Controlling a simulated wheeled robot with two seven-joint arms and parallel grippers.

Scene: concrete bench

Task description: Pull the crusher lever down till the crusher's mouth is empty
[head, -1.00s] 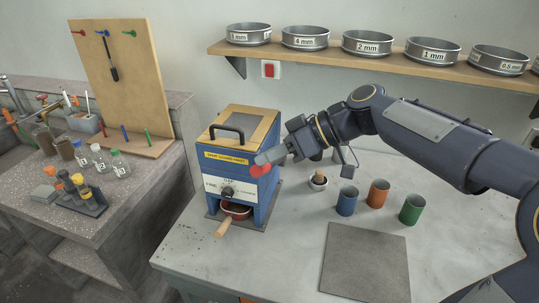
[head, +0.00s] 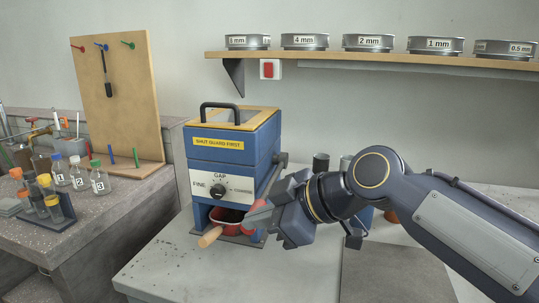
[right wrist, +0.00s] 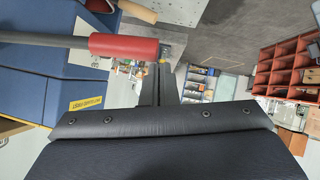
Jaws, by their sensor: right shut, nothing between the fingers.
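The blue crusher (head: 262,148) stands on the bench with a black handle (head: 220,105) on its framed top. Whether anything is in its mouth cannot be seen from this angle. The lever's red grip (head: 263,236) is low beside the crusher's front, partly hidden by my gripper. In the right wrist view the red grip (right wrist: 125,46) sits on a grey bar (right wrist: 45,39). My right gripper (head: 262,216) is shut and empty, with its fingers across the grip's end; whether they touch cannot be told. A red pan (head: 225,216) with a wooden handle (head: 210,237) is at the crusher's base. My left gripper is out of view.
A dark grey mat (head: 385,272) lies on the bench, with cups partly hidden behind my arm. A shelf (head: 340,58) of labelled sieves runs above. Bottles (head: 79,172) and a pegboard (head: 125,95) stand on the left bench. The bench front is clear.

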